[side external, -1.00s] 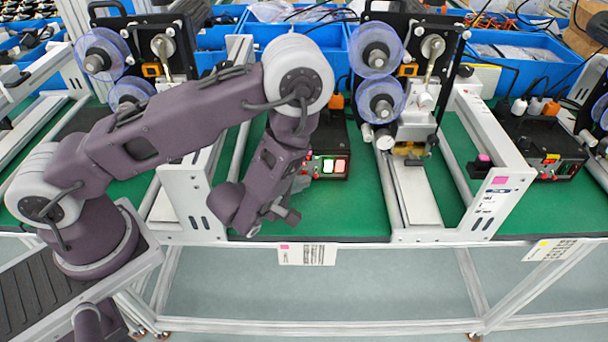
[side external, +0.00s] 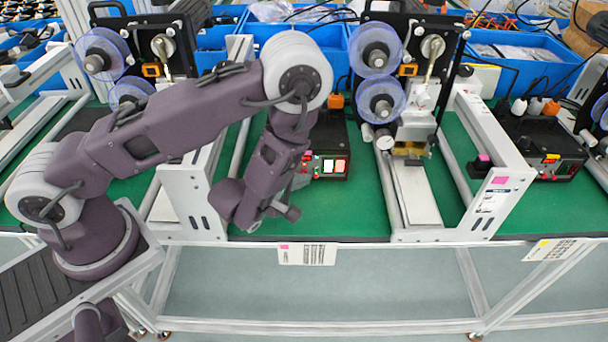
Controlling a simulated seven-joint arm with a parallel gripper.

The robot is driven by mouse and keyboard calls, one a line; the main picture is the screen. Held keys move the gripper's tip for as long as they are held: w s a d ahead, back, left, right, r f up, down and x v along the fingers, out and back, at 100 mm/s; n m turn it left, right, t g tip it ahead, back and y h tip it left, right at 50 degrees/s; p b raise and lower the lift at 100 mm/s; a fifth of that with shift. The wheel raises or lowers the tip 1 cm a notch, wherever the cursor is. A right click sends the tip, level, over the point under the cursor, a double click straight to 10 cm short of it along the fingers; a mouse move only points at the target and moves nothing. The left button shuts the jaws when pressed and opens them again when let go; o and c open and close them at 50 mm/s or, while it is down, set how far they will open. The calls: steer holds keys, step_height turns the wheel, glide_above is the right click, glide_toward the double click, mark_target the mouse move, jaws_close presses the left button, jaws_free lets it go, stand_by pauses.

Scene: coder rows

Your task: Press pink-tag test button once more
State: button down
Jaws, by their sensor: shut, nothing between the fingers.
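A pink tag (side external: 500,180) is on the right upright of the middle station's white frame. A pink piece (side external: 484,158) sits on a small black housing (side external: 480,169) beside that upright. Another pink mark is on the label (side external: 306,254) at the table's front edge. A black control box (side external: 334,176) with lit displays and small buttons stands on the green mat. My gripper (side external: 301,181) shows as a small grey part beside the box's left front, mostly hidden behind my wrist. It is shut and empty. I cannot tell whether it touches the box.
The middle station's reels (side external: 382,100) and white platform (side external: 415,194) stand right of the box. A white frame (side external: 189,205) is close left of my wrist. The green mat (side external: 340,222) is clear in front of the box. Another black box (side external: 545,150) is at the right.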

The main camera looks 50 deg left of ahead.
steer(key=shift+s+d, duration=2.35)
steer(key=shift+s, duration=0.1)
